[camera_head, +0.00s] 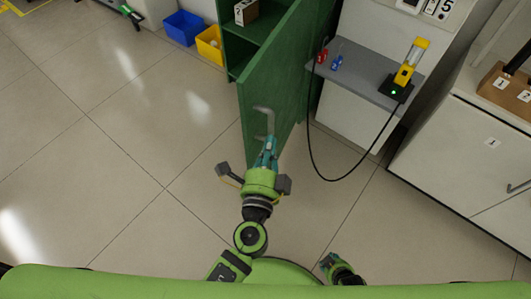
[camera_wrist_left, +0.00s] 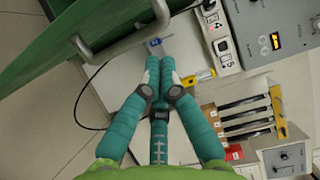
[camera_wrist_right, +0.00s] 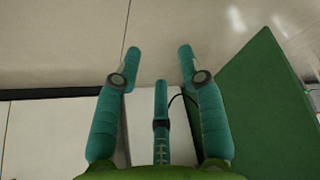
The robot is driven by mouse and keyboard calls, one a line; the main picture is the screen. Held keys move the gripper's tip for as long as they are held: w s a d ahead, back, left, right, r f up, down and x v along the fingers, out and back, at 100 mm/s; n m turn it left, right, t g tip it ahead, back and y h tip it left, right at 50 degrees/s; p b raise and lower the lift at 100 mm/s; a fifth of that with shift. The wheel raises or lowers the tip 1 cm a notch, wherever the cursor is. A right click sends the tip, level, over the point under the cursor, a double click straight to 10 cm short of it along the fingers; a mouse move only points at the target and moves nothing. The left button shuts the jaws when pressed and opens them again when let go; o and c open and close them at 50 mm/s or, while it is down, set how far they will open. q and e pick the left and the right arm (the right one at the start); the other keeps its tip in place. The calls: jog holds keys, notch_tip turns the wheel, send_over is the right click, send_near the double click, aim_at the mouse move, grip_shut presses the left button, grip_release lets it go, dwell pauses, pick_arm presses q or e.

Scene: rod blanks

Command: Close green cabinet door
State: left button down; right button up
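The green cabinet (camera_head: 232,45) stands at the top middle of the head view, with its shelves exposed. Its green door (camera_head: 285,75) stands open, swung out toward me. A grey bar handle (camera_head: 265,110) is on the door's face. My left gripper (camera_head: 268,142) is just below the handle. In the left wrist view its fingertips (camera_wrist_left: 159,62) are together, beside the handle (camera_wrist_left: 118,46), with nothing visible between them; contact is unclear. My right gripper (camera_head: 330,262) is low in the head view. In the right wrist view its fingers (camera_wrist_right: 158,54) are apart and empty, near a green panel (camera_wrist_right: 255,105).
A grey shelf (camera_head: 365,80) with a yellow device (camera_head: 411,60) and hanging black cable (camera_head: 312,150) is right of the door. A white cabinet (camera_head: 450,150) stands farther right. Blue (camera_head: 183,27) and yellow bins (camera_head: 209,45) sit left. Floor at left is clear.

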aim_at(272, 132)
pick_arm(q)
jog(key=w+a+p, duration=0.1)
jog(key=w+a, duration=0.2)
jog(key=w, duration=0.3)
jog(key=shift+p, duration=0.3)
pick_arm(e)
jog(key=shift+g, duration=0.6)
jog(key=shift+s+d+r, duration=0.1)
jog(key=shift+s, duration=1.1)
jog(key=shift+s+d, duration=0.1)
jog(key=shift+s, duration=1.05)
pick_arm(q)
jog(key=shift+w+a, duration=0.1)
jog(key=shift+a, duration=0.05)
